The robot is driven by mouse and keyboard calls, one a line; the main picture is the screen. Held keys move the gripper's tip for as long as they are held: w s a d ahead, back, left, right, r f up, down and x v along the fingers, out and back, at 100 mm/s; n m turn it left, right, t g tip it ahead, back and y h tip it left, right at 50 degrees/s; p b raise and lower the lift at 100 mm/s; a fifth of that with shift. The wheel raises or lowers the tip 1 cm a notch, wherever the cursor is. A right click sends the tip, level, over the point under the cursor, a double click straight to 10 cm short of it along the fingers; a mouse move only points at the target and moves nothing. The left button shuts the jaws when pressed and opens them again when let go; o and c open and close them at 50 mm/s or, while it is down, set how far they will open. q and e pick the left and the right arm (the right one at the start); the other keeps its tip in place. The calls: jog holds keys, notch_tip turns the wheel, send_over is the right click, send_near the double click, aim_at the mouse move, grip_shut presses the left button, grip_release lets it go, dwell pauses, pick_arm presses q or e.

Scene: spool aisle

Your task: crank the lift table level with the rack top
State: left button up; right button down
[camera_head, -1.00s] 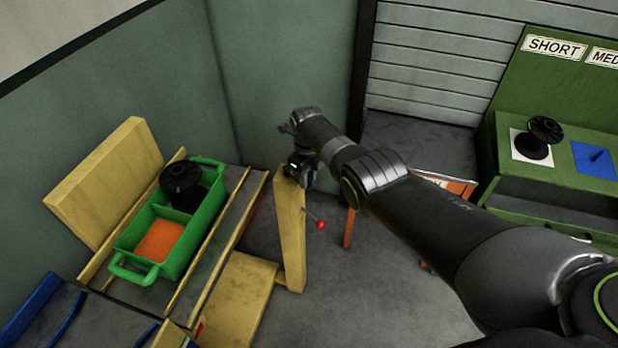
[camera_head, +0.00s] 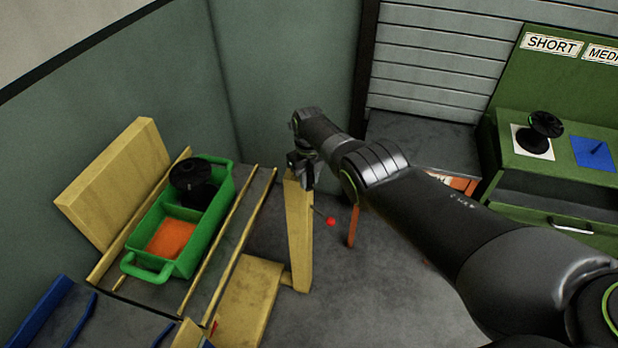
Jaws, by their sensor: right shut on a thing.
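The lift table (camera_head: 215,268) has a grey top with yellow rails and a tall yellow end board. It carries a green tote. The blue rack top (camera_head: 88,322) is at the lower left, close to the table's near end; I cannot tell whether the two are level. A small red mark (camera_head: 213,327) shows between them. A red knob (camera_head: 330,221) on a thin rod sticks out beside the post. My left gripper is not in view.
The green tote (camera_head: 222,193) holds a black spool (camera_head: 192,184) and an orange pad (camera_head: 174,238). A green bench (camera_head: 517,165) with a black spool stands at the right. Walls close in behind the table. Grey floor is open right of the post.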

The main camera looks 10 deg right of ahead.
jog(key=shift+w+a+r, duration=0.1)
jog(key=shift+w+r, duration=0.2)
jog(key=c, duration=1.3)
grip_release()
jog(key=shift+f, duration=0.1)
jog(key=shift+c, duration=0.2)
jog(key=shift+o, duration=0.8)
jog(key=shift+f, duration=0.15)
jog(key=shift+r+p, duration=0.55)
jog(key=shift+r, duration=0.05)
notch_tip(320, 180, up, 8)
jog(key=p, duration=0.4)
jog(key=shift+f, duration=0.15)
notch_tip(320, 180, up, 8)
jog(key=shift+r+b, duration=0.25)
jog(key=shift+b, duration=0.1)
